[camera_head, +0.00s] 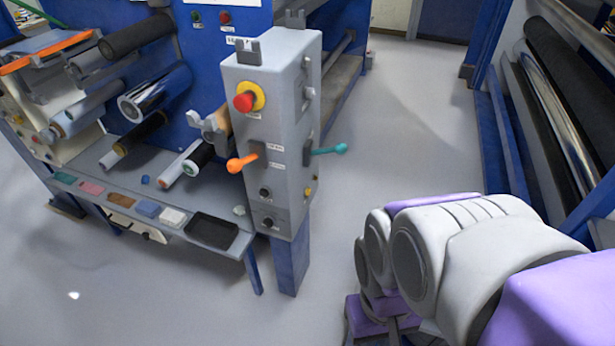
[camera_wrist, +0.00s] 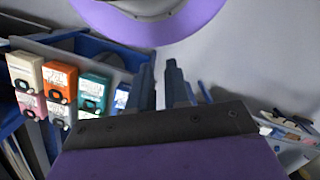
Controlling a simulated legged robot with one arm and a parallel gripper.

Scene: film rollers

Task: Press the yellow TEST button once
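A grey control box (camera_head: 268,130) stands on a blue post in the middle of the head view. A small yellow button (camera_head: 308,192) sits low on its right side face; its label is too small to read. A red mushroom knob on a yellow ring (camera_head: 258,95) is high on the front face. My arm is folded at the lower right of the head view, apart from the box. My gripper (camera_wrist: 161,84) shows in the wrist view with its two dark fingers apart and nothing between them. The yellow button is not visible in the wrist view.
An orange lever (camera_head: 242,163) and a teal lever (camera_head: 329,150) stick out from the box. A worktable with a black tray (camera_head: 211,231) and rollers is at left. Blue-framed rollers (camera_head: 553,90) stand at right. Floor between is clear. The wrist view shows coloured cartons (camera_wrist: 58,82).

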